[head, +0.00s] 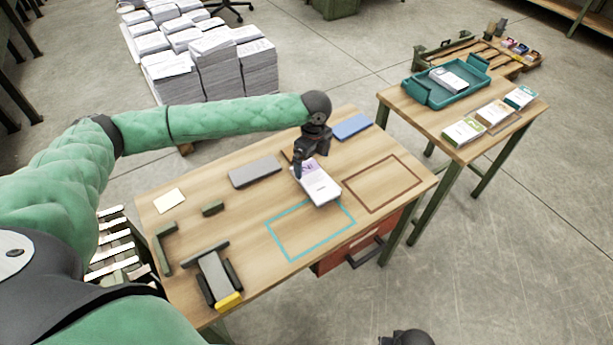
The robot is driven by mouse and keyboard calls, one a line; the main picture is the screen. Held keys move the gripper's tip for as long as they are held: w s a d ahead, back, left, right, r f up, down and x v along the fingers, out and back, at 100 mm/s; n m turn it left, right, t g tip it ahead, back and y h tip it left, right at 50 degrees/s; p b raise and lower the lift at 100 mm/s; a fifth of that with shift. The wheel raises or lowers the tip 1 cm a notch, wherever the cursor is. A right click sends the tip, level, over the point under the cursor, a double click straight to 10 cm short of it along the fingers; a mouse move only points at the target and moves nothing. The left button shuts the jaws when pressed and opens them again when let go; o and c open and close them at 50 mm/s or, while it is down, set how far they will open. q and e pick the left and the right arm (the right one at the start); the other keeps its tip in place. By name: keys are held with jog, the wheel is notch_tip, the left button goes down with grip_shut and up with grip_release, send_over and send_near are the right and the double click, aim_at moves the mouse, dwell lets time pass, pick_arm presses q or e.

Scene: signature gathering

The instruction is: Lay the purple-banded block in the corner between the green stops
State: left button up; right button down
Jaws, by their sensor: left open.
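The purple-banded block (320,188) is a white paper block with a purple-printed end. It lies on the near table, beside the cyan outline's top corner. My left gripper (300,172) is open over its purple end, which it partly covers. I cannot tell whether the fingers touch the block. Green stops (163,250) form a corner at the table's left side, and a short green bar (213,208) lies to the right of them.
Cyan (292,258) and brown (373,210) outlines mark the table. A grey slab (255,171), blue slab (352,127), cream card (169,201) and yellow-ended grey device (213,275) lie around. A second table (400,101) holds a teal tray (470,92) and more blocks.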

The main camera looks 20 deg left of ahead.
aim_at(315, 178)
pick_arm(q)
jog(key=shift+d+r+m, duration=0.25)
jog(key=shift+d+m, duration=0.2)
jog(key=shift+m, duration=0.95)
jog(key=shift+a+f, duration=0.3)
jog(key=shift+f, duration=0.2)
jog(key=shift+d+f+p, duration=0.25)
jog(key=shift+f+p, duration=0.15)
jog(key=shift+f, duration=0.5)
notch_tip(315, 178, down, 5)
jog(key=shift+s+d+f+p, duration=0.1)
jog(key=shift+s+d+p, duration=0.05)
jog(key=shift+p, duration=0.9)
pick_arm(e)
notch_tip(315, 178, down, 12)
jog(key=s+d, duration=0.1)
jog(key=s, duration=0.1)
jog(key=shift+s+d+r, duration=0.2)
jog(key=shift+s+d, duration=0.1)
jog(key=shift+d, duration=0.1)
pick_arm(q)
jog(key=c, duration=1.1)
jog(key=shift+c, duration=0.8)
